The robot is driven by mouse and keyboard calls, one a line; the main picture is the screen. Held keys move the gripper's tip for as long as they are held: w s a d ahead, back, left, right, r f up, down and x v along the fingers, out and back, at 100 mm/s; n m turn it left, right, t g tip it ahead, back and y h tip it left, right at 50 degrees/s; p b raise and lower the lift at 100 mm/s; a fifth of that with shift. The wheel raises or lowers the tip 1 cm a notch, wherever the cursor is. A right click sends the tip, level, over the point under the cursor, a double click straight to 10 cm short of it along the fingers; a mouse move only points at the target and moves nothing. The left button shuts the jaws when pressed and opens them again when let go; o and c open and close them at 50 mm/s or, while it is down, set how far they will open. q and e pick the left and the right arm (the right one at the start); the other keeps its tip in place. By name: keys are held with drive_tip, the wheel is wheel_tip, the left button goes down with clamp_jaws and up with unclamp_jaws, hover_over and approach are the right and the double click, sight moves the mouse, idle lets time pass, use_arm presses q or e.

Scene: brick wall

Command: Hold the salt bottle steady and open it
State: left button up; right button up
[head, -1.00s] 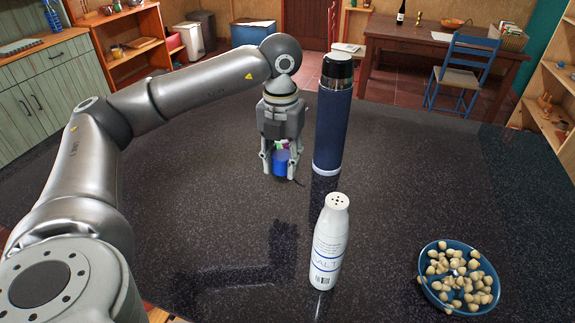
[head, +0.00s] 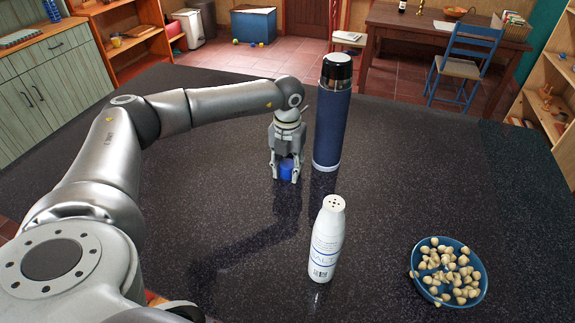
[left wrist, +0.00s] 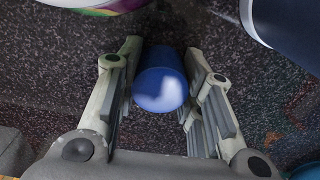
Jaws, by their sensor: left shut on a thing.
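The white salt bottle (head: 327,240) stands upright on the dark speckled counter in the head view. Its top is bare, with several small holes showing. My left gripper (head: 286,176) is behind it and a little to the left, pointing down and shut on a small blue cylindrical cap (head: 286,169). In the left wrist view the blue cap (left wrist: 160,80) lies between the two fingers (left wrist: 158,95). The cap is very close to the counter; I cannot tell whether it touches. My right gripper is not in view.
A tall dark blue flask (head: 331,125) stands close to the right of my left gripper. A blue bowl of round pale nuts (head: 474,290) is at the right front. A colourful white, green and magenta thing (left wrist: 95,5) shows partly in the wrist view. The counter's left middle is clear.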

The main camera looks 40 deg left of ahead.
sight(288, 164)
use_arm(q)
drive_tip(key=shift+f, duration=0.1)
drive_tip(key=o, duration=1.1)
drive_tip(key=shift+r, duration=0.4)
wheel_tip(288, 164, up, 12)
drive_tip(key=b, duration=0.2)
drive_tip(key=shift+f+b, duration=0.25)
drive_tip(key=shift+b, duration=0.15)
